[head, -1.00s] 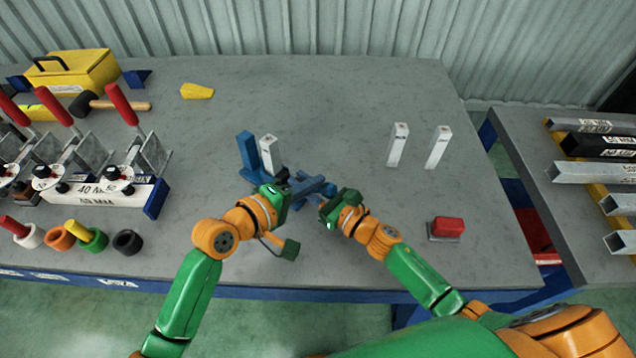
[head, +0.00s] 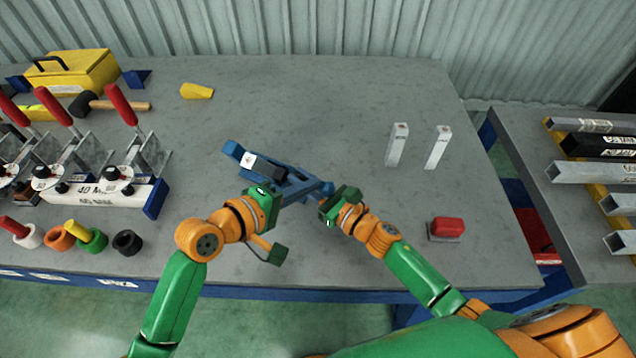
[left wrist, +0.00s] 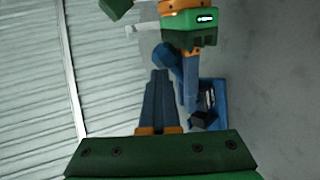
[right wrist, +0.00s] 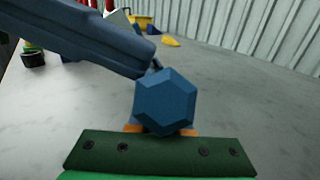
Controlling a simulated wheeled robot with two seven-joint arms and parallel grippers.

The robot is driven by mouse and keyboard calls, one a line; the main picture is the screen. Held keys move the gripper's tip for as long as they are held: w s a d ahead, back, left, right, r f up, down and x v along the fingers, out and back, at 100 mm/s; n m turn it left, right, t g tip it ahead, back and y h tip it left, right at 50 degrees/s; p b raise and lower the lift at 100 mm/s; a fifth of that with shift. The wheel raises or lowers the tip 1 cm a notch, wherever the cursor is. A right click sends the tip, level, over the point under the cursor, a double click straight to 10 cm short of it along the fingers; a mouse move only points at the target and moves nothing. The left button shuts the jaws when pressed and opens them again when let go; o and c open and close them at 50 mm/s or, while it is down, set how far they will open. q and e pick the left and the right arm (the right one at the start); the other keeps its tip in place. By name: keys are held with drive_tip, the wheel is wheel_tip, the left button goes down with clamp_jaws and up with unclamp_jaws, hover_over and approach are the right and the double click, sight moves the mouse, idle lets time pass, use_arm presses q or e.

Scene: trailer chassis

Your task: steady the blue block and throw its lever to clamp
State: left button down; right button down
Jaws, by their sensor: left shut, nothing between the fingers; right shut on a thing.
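The blue block (head: 288,181) is at mid-table in the head view, lying aslant with a blue bar end (head: 232,148) at its far left. A white square face (head: 250,161) and a dark piece show beside that bar. My right gripper (head: 328,193) is shut on a blue hexagonal-ended handle (right wrist: 165,102), seen end-on in the right wrist view. My left gripper (head: 280,198) is shut and empty close to the near side of the block. In the left wrist view the block's open blue frame (left wrist: 216,95) lies right of the fingers; contact is unclear.
Two white upright posts (head: 397,145) (head: 437,148) stand to the right. A red block (head: 447,229) sits near the front right. Red-handled clamps (head: 120,105) and coloured rings crowd the left. A yellow wedge (head: 197,91) lies behind. The table between block and posts is clear.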

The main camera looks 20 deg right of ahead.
use_arm(q)
drive_tip(key=shift+w+a+r, duration=0.3)
drive_tip(key=shift+a+r, duration=0.55)
drive_tip(key=shift+r, duration=0.1)
drive_tip(key=shift+w+a+r, duration=0.25)
drive_tip(key=shift+a+r, duration=0.55)
drive_tip(key=shift+r, duration=0.1)
use_arm(e)
drive_tip(key=shift+s, duration=0.1)
drive_tip(key=shift+c, duration=0.8)
unclamp_jaws()
drive_tip(key=v, duration=0.8)
drive_tip(key=shift+p, duration=0.3)
drive_tip(key=shift+o, duration=0.8)
use_arm(q)
drive_tip(key=shift+r, duration=0.3)
